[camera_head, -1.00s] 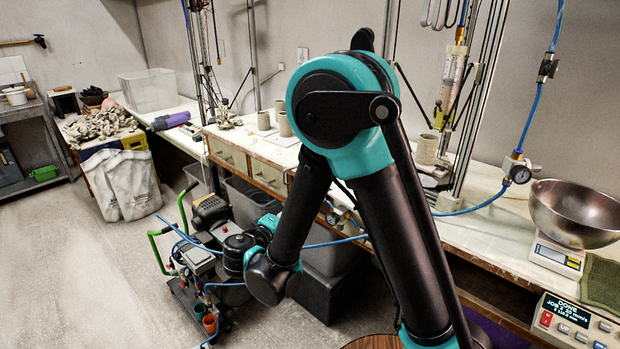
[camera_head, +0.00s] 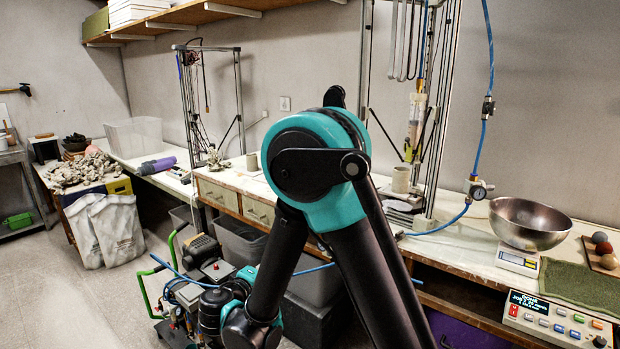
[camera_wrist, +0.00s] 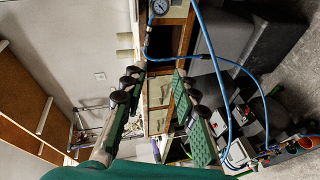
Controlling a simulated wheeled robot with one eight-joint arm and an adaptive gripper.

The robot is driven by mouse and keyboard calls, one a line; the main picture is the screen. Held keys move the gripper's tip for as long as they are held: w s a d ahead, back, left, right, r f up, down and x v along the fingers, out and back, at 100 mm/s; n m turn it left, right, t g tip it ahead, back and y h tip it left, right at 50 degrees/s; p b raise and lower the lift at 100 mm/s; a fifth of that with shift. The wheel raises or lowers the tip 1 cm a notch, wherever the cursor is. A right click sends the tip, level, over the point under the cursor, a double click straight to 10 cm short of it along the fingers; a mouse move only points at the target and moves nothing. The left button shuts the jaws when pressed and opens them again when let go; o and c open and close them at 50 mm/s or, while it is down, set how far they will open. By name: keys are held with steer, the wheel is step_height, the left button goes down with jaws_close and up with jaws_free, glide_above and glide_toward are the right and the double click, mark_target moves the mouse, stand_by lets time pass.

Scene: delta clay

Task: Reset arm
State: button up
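My gripper (camera_wrist: 160,72) shows in the wrist view with two long fingers and green ribbed inner pads. The fingers stand apart, and I see nothing held between them. In the head view my black and teal arm is folded at a high elbow in the middle of the picture. Its lower end goes down toward the bottom left, and I cannot make out the gripper there.
A workbench (camera_head: 455,250) runs along the wall, with a metal bowl (camera_head: 530,222) on a scale and a control box (camera_head: 560,318) at right. A cart with green handles (camera_head: 145,290) stands left of my arm. Floor at left (camera_head: 60,300) is clear.

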steer(key=d+f+m+g, duration=0.2)
steer(key=d+g, duration=0.1)
steer(key=d, duration=0.7)
steer(key=d+f+m+g, duration=0.2)
steer(key=d+g, duration=0.2)
steer(key=d, duration=0.7)
steer(key=s+d+f+m+g+y, duration=0.1)
steer(key=s+d+f+m+y, duration=0.1)
steer(key=s, duration=0.5)
steer(key=s+d+f+m+g+y, duration=0.1)
steer(key=s+d+m+g+y, duration=0.1)
steer(key=s+d+m, duration=0.3)
steer(key=s+d+y, duration=0.1)
steer(key=s+d, duration=0.1)
steer(key=s, duration=0.1)
steer(key=shift+f+y, duration=0.3)
steer(key=shift+f, duration=0.1)
